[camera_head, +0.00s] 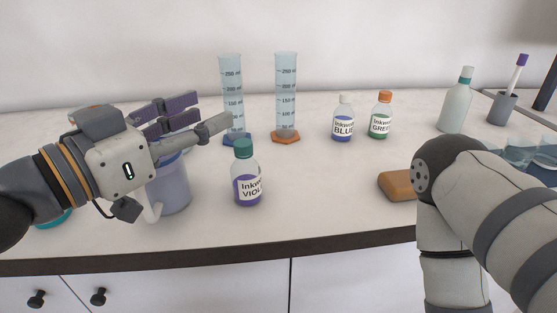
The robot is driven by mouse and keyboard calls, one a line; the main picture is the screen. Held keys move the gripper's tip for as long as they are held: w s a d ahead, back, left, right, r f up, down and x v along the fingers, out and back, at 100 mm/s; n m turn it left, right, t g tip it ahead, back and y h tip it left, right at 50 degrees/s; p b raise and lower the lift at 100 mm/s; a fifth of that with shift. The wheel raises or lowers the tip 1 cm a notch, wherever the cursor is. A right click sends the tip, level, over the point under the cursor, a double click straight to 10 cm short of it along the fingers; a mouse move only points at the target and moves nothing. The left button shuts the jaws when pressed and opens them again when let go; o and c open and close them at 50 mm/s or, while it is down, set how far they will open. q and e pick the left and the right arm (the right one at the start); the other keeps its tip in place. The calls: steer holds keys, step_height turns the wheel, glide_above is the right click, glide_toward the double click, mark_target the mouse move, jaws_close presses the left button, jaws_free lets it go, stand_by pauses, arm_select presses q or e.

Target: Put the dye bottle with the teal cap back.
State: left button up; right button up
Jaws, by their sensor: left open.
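The dye bottle with the teal cap (247,175) stands upright on the counter left of the middle. It is clear, holds violet liquid, and its white label begins "Inkwell VIO". My left gripper (208,112) is open and empty, up and to the left of this bottle and apart from it. Its fingers point right, above a lavender jug (172,188). Two more dye bottles stand further back: one with a white cap labelled BLUE (343,120) and one with an orange cap labelled GREEN (380,118). My right gripper is out of view; only its arm shows.
Two measuring cylinders stand behind, one on a blue base (232,95) and one on an orange base (285,95). An orange-brown block (396,186) lies by my right arm. The front middle counter is clear.

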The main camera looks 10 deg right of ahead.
arm_select(q)
steer(key=b, duration=0.3)
glide_toward(237, 150)
steer(key=w+d, duration=0.1)
steer(key=w+d+f, duration=0.1)
steer(key=w+d, duration=0.1)
steer(key=x, duration=0.5)
steer(key=r+x, duration=0.1)
steer(key=x, duration=0.1)
steer(key=shift+w+d, duration=0.1)
jaws_close()
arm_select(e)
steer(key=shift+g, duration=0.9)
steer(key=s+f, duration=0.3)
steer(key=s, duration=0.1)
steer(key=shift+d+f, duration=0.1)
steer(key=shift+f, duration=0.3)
